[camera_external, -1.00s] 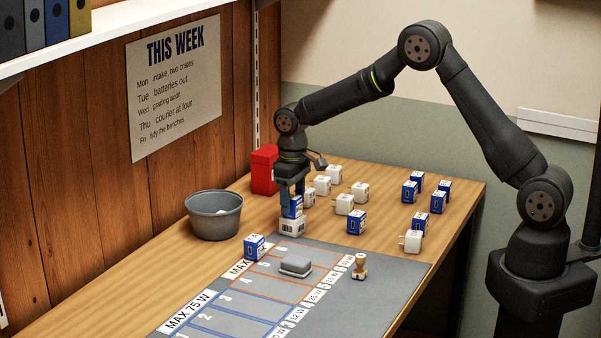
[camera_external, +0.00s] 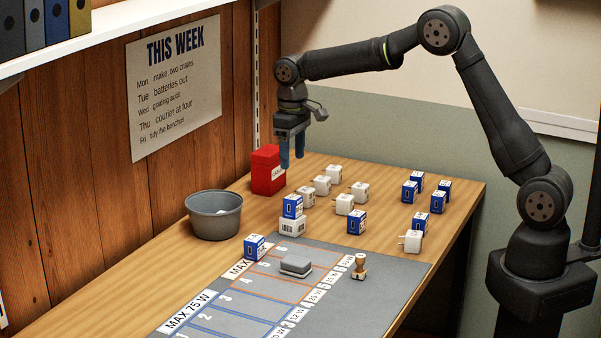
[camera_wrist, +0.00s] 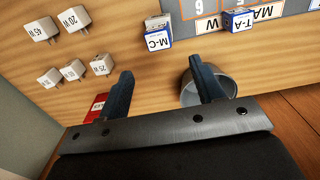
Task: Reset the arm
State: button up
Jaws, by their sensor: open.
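My gripper (camera_external: 291,163) is open and empty. The blue-and-white box, marked M-C, also shows in the wrist view (camera_wrist: 158,36), beyond the fingertips. My arm reaches in from the right, bent high over the table.
A red box (camera_external: 267,170) and a grey bin (camera_external: 214,215) stand at the left. White chargers (camera_external: 344,204) and blue boxes (camera_external: 357,221) are spread over the wooden table (camera_external: 390,180). The grey mat (camera_external: 398,268) holds a grey block (camera_external: 296,263) and a stamp (camera_external: 360,266).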

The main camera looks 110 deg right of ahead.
aim_at(293, 197)
notch_tip(293, 197, down, 12)
jog(key=shift+f, duration=0.15)
dwell(0.6)
jog(key=shift+f, duration=0.1)
